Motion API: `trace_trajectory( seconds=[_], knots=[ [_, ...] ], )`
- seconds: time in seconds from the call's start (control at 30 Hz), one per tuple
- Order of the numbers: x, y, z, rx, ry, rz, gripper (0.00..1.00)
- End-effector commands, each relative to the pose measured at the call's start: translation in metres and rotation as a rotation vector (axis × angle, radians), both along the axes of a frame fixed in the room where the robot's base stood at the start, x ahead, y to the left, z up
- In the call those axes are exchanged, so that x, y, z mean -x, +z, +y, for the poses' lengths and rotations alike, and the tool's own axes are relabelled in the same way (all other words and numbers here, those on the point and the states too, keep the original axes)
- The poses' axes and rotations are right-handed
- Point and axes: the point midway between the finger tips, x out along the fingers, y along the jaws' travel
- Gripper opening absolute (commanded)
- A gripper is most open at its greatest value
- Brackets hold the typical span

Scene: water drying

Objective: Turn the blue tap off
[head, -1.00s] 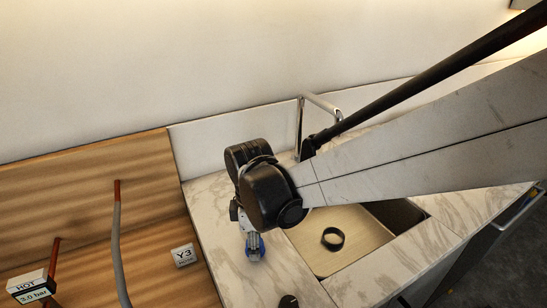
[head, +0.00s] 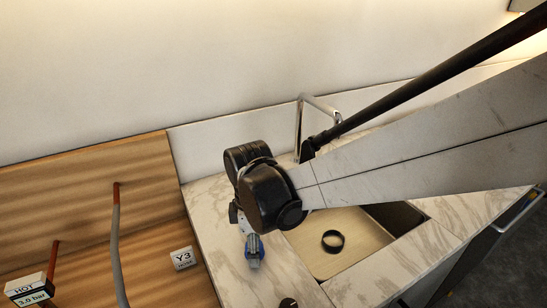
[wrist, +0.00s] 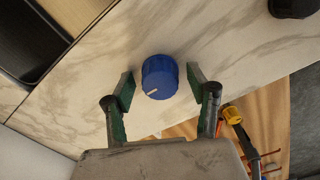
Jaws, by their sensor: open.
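The blue tap (wrist: 159,77) is a round ribbed knob on the pale marble counter. A short white mark on it points down and left in the wrist view. My gripper (wrist: 160,86) is open, with one finger on each side of the knob and a visible gap on both sides. I cannot tell the exact height of the fingertips against the knob. In the head view the blue tap (head: 250,246) is partly hidden by my gripper (head: 255,262), which hangs over it at the counter's left part.
A black knob (head: 288,303) sits on the counter nearby; it also shows in the wrist view (wrist: 292,9). The sink (head: 325,266) with a black ring (head: 333,240) in it lies to the right. A wooden surface with a Y3 label (head: 182,259) and pipes is left.

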Motion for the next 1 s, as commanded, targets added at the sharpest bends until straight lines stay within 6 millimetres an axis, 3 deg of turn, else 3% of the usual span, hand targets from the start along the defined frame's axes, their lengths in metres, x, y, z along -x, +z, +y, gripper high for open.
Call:
trace_trajectory(
  seconds=[0.17, 0.63, 0.8, 1.0],
  knots=[
    [0.000, 0.016, 0.000, 0.000, 0.000, 0.000, 0.53],
    [0.000, 0.098, 0.000, 0.000, 0.000, 0.000, 0.53],
    [0.000, 0.114, 0.000, 0.000, 0.000, 0.000, 0.53],
    [0.000, 0.119, 0.000, 0.000, 0.000, 0.000, 0.53]
  ],
)
